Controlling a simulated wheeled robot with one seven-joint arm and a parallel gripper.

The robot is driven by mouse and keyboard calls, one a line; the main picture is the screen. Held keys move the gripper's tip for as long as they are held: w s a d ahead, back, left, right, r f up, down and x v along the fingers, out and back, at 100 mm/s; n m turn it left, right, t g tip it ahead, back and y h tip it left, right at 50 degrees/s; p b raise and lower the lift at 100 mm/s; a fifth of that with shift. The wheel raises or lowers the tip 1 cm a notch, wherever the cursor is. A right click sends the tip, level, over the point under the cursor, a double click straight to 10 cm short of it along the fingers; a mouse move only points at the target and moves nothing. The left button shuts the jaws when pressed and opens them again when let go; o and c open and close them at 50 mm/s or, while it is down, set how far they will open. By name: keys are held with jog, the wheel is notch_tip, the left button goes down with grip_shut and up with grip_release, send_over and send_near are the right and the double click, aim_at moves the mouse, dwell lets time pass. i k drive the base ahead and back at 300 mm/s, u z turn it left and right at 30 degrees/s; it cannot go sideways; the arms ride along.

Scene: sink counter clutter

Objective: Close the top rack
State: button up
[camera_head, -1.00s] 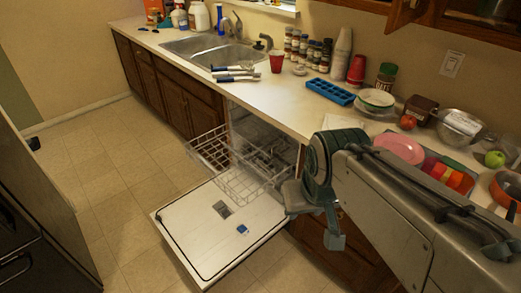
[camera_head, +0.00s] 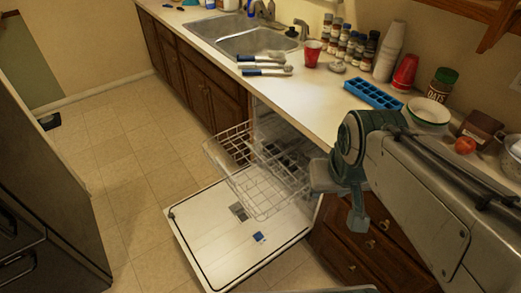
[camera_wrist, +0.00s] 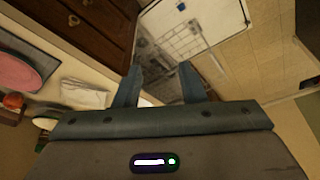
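The top rack (camera_head: 258,178) is a white wire rack pulled out from the dishwasher, hanging over the open door. The dishwasher door (camera_head: 205,240) lies folded down flat, with its white inner side up. The wire racking also shows dimly in the wrist view (camera_wrist: 172,45), beyond the fingers, with the pale door (camera_wrist: 215,18) behind it. My gripper (camera_wrist: 158,82) has its two fingers spread apart with nothing between them. It is apart from the rack. In the head view my arm reaches in from the right, and its end is right of the rack.
The counter (camera_head: 290,95) above the dishwasher holds a red cup (camera_head: 312,53), a blue ice tray (camera_head: 372,95) and several spice jars. Wooden drawers (camera_head: 345,250) stand right of the door. The tiled floor (camera_head: 125,190) left of the door is clear. A dark appliance (camera_head: 45,190) stands at far left.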

aim_at(218, 162)
jog(key=i, duration=0.1)
jog(key=z, duration=0.1)
jog(key=k, duration=0.25)
jog(key=u, duration=1.65)
jog(key=i, duration=0.5)
jog(key=u, duration=0.05)
